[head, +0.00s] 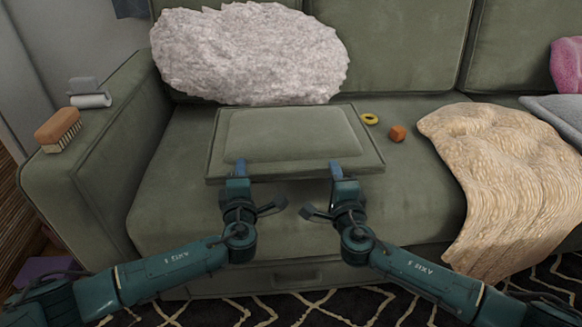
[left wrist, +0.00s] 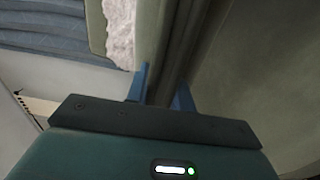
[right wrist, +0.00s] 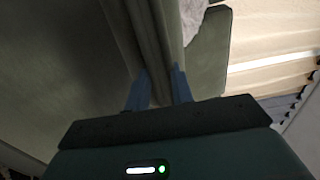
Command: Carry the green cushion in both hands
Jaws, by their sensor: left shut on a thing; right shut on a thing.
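The green cushion (head: 290,135) is a flat square with a raised middle panel, in front of the sofa's backrest over the seat. My left gripper (head: 239,170) is shut on the left part of its near edge. My right gripper (head: 336,168) is shut on the right part of the same edge. In the left wrist view the cushion's edge (left wrist: 165,50) runs between the blue fingers (left wrist: 160,88). In the right wrist view the edge (right wrist: 152,35) also sits between the fingers (right wrist: 160,88). Whether the cushion's underside touches the seat cannot be told.
A fluffy white pillow (head: 250,52) leans on the backrest behind the cushion. A yellow ring (head: 370,119) and an orange cube (head: 398,133) lie to its right, near a beige blanket (head: 505,180). A brush (head: 58,130) and a grey-white roll (head: 90,97) are on the left armrest.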

